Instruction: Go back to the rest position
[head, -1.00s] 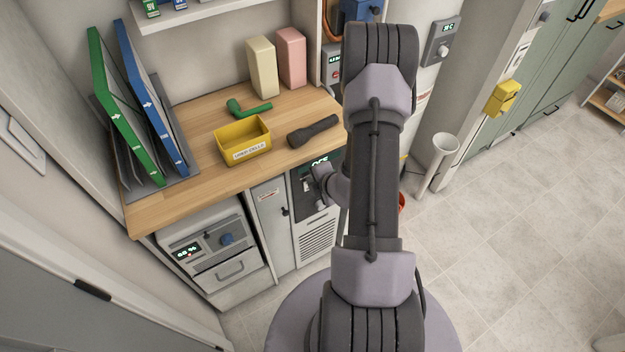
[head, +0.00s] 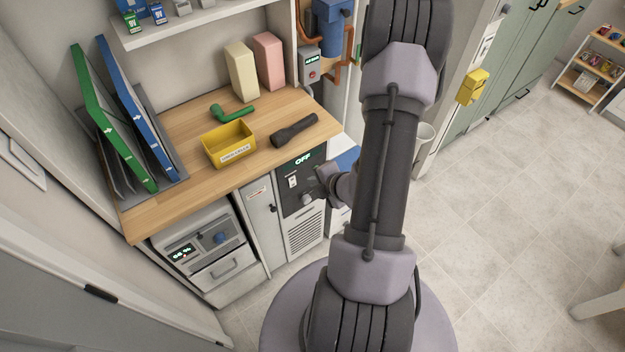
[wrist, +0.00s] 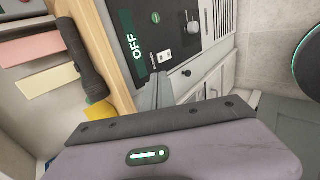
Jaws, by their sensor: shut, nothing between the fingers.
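My gripper (wrist: 158,92) is shut and empty in the wrist view, its narrow grey fingers pointing toward the dark control panel (wrist: 155,35) marked OFF. In the head view the arm rises through the middle of the picture. Its wrist end hangs in front of the same panel (head: 296,180), below the worktop edge, and covers part of it. Whether the fingers touch the panel cannot be told.
The wooden worktop (head: 187,205) holds a yellow bin (head: 230,143), a black flashlight (head: 294,131), a green pipe-shaped item (head: 232,113) and upright folders (head: 112,118). Open tiled floor (head: 500,220) lies to the right. A shelf rack (head: 597,68) stands far right.

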